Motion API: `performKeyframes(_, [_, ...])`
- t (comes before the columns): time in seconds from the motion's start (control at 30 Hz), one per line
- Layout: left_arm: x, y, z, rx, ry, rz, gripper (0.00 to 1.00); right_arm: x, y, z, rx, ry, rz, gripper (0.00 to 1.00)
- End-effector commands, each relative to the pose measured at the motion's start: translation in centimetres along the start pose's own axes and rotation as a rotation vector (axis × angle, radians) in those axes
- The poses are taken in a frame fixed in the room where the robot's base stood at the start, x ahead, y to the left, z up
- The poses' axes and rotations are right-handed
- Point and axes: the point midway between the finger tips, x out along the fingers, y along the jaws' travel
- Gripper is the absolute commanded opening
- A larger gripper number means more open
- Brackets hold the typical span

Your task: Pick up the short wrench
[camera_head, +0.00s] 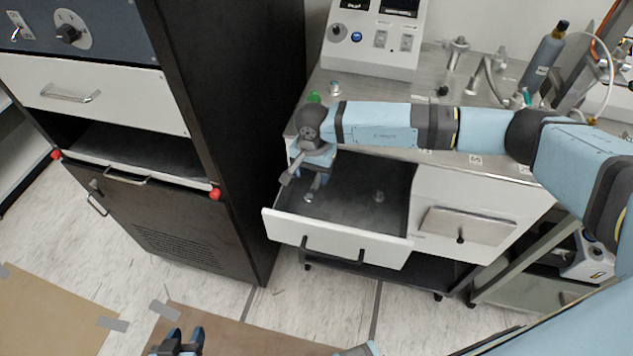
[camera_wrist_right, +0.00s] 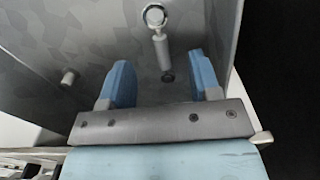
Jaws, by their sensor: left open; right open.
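The open drawer (camera_head: 341,231) holds a small metal piece with a ring end and a short shaft, which looks like the short wrench (camera_wrist_right: 160,50). In the head view it shows only as a small bright spot (camera_head: 308,198) near the drawer's left side. My right gripper (camera_head: 307,179) reaches down into the drawer, open and pointing at it. In the right wrist view the wrench lies beyond and between the parted fingers (camera_wrist_right: 160,82), nearer the right finger. It does not appear gripped. My left gripper (camera_head: 178,342) is open and empty at the bottom edge.
A second small metal piece (camera_head: 378,196) is in the drawer to the right; it also shows in the wrist view (camera_wrist_right: 69,77). A tall black cabinet (camera_head: 215,120) stands close on the left. The bench top (camera_head: 455,95) carries a control box (camera_head: 376,45), fittings and a bottle (camera_head: 545,60).

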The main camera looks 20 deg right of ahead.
Motion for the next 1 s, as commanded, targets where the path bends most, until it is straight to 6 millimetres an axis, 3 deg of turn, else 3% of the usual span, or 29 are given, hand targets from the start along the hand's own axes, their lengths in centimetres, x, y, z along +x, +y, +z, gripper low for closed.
performKeyframes(0.4, [-0.3, -0.2, -0.3, 0.012, 0.003, -0.001, 0.43, 4.9, 0.1, 0.4, 0.001, -0.002, 0.001, 0.57])
performKeyframes(0.63, [-0.2, -0.2, -0.2, 0.012, 0.002, -0.001, 0.43, 5.2, 0.1, 0.3, 0.001, -0.001, 0.0, 0.57])
performKeyframes(0.87, [-0.2, -0.1, -0.3, 0.01, 0.003, -0.001, 0.43, 5.2, 0.1, 0.3, 0.001, -0.001, 0.0, 0.07])
performKeyframes(1.0, [-0.3, -0.1, -0.4, 0.008, 0.006, -0.001, 0.43, 5.1, 0.1, 0.3, 0.001, -0.001, 0.0, 0.03])
